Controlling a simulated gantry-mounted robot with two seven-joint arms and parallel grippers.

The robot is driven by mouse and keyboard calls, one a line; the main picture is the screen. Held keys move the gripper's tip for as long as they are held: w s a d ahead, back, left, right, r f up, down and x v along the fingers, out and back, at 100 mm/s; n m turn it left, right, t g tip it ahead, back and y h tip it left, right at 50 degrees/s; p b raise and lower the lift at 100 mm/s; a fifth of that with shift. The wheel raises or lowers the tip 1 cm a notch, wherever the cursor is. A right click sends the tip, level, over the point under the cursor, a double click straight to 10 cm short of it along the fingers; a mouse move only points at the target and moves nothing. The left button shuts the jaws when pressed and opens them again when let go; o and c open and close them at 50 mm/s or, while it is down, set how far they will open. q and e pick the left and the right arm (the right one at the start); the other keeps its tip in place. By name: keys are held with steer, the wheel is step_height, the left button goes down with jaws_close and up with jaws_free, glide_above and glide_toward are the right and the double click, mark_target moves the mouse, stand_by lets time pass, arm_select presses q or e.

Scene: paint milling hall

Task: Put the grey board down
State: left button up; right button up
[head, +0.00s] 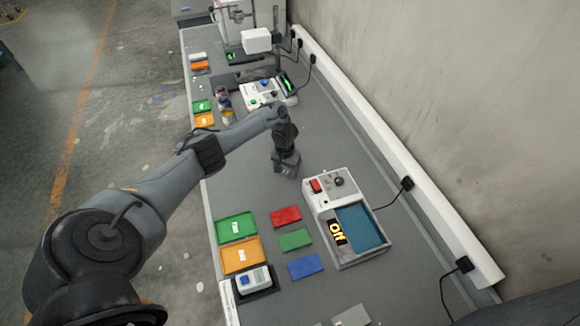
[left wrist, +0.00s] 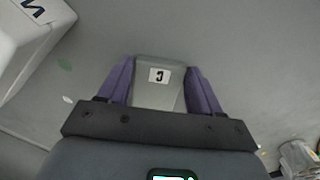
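The grey board (left wrist: 160,98), with a small white label bearing a dark mark, sits between the two purple fingers of my left gripper (left wrist: 160,80) in the left wrist view. The fingers appear shut on its two sides. In the head view my left gripper (head: 287,168) points down over the grey bench, behind the white device with the blue panel; the board is mostly hidden there. I cannot tell whether the board touches the bench. My right gripper is in neither view.
The grey bench (head: 325,135) is clear to the right of the gripper. The white device (head: 322,200) stands nearer. Red (head: 286,216), green (head: 295,239) and blue (head: 305,265) boards lie left of it, beside green (head: 236,227) and orange (head: 242,255) trays. Other instruments (head: 268,92) stand behind.

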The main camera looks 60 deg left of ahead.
arm_select(q)
steer(key=c, duration=0.7)
steer(key=shift+r, duration=0.2)
